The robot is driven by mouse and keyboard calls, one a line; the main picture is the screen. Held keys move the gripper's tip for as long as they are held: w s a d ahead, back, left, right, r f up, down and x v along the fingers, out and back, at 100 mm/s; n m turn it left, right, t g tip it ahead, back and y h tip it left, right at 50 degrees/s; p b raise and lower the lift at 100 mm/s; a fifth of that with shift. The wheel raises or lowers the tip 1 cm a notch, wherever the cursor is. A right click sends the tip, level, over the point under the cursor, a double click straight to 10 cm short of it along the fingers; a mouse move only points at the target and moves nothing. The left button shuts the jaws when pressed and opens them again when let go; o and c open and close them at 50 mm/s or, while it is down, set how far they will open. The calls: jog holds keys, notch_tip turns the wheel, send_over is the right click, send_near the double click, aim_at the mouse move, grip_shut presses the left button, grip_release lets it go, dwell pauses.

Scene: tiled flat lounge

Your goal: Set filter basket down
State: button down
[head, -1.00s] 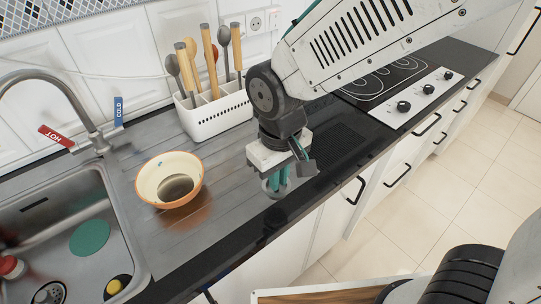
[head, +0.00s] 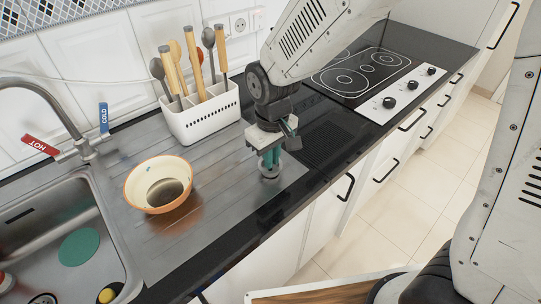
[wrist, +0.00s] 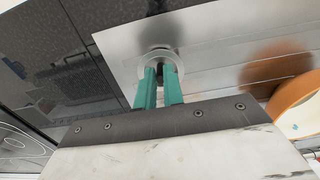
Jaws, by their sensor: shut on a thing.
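My gripper (head: 269,163) points down over the right end of the metal drainboard (head: 222,200), its teal fingers shut on the filter basket. The filter basket (head: 268,171) is a small round metal piece with a rim, at the fingertips. It also shows in the wrist view (wrist: 176,60), with the fingers (wrist: 158,82) on its near side. It is at or just above the drainboard surface; I cannot tell whether it touches.
An orange-rimmed bowl (head: 131,188) stands on the drainboard to the left. A white utensil holder (head: 205,118) with wooden-handled tools stands behind. The sink (head: 75,215) is at the far left, the cooktop (head: 345,80) at the right. Bare drainboard lies between bowl and gripper.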

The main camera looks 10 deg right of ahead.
jog(key=shift+f, duration=0.15)
jog(key=c, duration=1.5)
grip_release()
notch_tip(320, 180, up, 12)
jog(key=s+d+r+m, duration=0.5)
jog(key=s+d, duration=0.4)
jog(key=d, duration=0.5)
jog(key=shift+m+t, duration=0.6)
jog(key=shift+m, duration=0.3)
jog(key=shift+s+d+r, duration=0.15)
jog(key=shift+s+d, duration=0.85)
jog(key=shift+s, duration=0.7)
jog(key=shift+s+d+r, duration=0.15)
jog(key=shift+s+d, duration=0.9)
jog(key=shift+s, duration=0.65)
jog(key=shift+s+d+r, duration=0.15)
jog(key=shift+s+d, duration=0.85)
jog(key=shift+s, duration=0.7)
